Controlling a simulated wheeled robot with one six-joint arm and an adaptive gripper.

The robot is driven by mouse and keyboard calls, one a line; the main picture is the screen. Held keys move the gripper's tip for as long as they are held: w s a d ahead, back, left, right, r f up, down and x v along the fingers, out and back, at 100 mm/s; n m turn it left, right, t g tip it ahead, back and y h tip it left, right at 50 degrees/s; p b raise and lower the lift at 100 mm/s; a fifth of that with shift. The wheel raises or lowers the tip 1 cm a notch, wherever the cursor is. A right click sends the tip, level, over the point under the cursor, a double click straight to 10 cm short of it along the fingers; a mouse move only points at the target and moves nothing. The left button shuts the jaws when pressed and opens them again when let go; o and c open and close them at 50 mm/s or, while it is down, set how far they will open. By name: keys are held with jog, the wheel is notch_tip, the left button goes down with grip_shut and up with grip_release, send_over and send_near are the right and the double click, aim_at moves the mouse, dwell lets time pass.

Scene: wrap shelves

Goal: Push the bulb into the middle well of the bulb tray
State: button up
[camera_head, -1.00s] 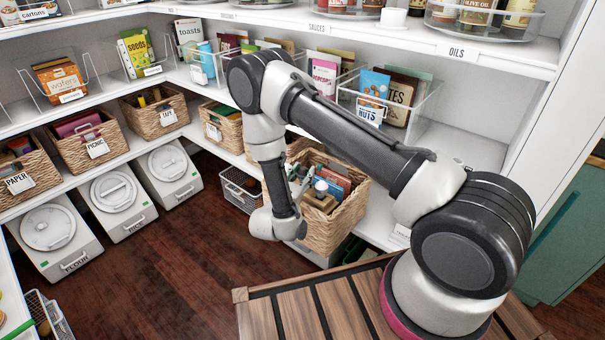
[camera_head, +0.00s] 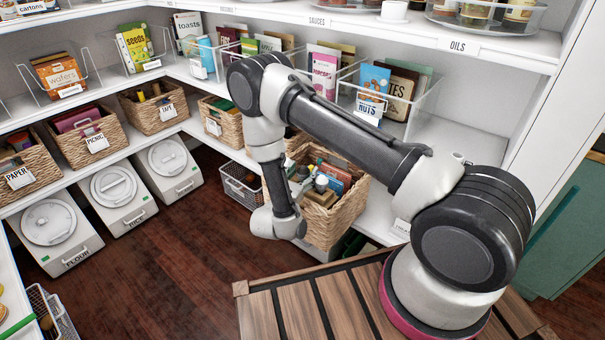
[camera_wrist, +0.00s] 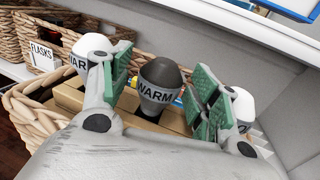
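My gripper (camera_wrist: 165,75) has green pads and is open, with one finger on each side of a bulb (camera_wrist: 160,82). The bulb has a dark rounded top and a grey band reading WARM. Gaps show beside it, and its lower end is hard to see. It stands upright over the middle of the brown cardboard bulb tray (camera_wrist: 68,97), between two white bulbs: one at the left (camera_wrist: 88,47), one at the right (camera_wrist: 243,105), partly hidden by the fingers. How deep the middle bulb sits cannot be told. In the head view my gripper (camera_head: 306,186) is small at the basket.
The tray lies in a wicker basket (camera_head: 345,215) on the low shelf, with books or boxes (camera_head: 335,175) behind it. A FLASKS basket (camera_wrist: 42,55) is beside it. A wire basket (camera_head: 240,190) stands to the left. A white shelf with clear bins (camera_head: 420,105) is above.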

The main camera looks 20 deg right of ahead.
jog(key=v, duration=1.2)
dwell(0.3)
